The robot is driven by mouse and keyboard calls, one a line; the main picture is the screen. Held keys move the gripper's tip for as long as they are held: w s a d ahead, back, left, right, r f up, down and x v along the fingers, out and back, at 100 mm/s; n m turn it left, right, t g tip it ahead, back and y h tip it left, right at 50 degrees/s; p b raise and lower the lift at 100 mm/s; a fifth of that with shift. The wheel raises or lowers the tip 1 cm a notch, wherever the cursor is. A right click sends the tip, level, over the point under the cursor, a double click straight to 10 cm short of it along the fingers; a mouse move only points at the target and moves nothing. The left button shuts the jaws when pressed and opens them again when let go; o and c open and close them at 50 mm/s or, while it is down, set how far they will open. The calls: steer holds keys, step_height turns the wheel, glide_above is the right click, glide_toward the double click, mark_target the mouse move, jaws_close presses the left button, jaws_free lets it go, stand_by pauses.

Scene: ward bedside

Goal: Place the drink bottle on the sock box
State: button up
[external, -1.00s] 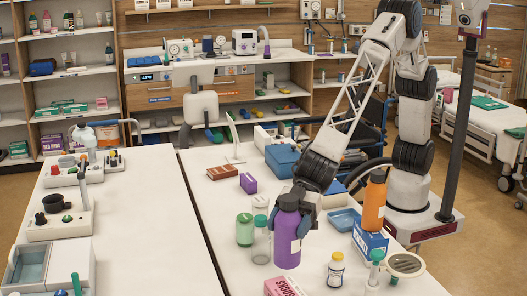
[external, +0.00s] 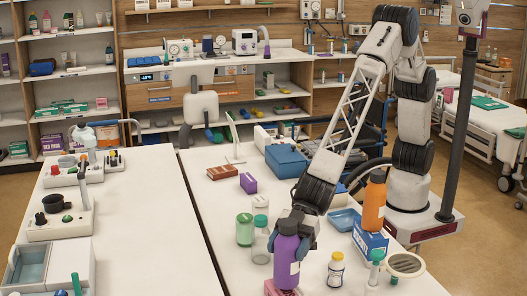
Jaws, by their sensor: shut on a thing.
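A purple drink bottle (external: 287,262) with a dark cap stands upright in my gripper (external: 292,232), which is shut around its upper part. I cannot tell whether the bottle's base touches the box top.
A clear bottle (external: 261,246) and a green bottle (external: 244,231) stand just left of my gripper. An orange bottle (external: 374,205) stands on a blue box (external: 369,240). The left table (external: 150,230) has clear room.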

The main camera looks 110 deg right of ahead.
steer(key=shift+f, duration=0.85)
steer(key=shift+f, duration=0.15)
steer(key=o, duration=1.1)
steer(key=shift+r, duration=0.2)
steer(key=shift+v, duration=6)
steer(key=shift+f, duration=0.15)
steer(key=shift+d, duration=0.1)
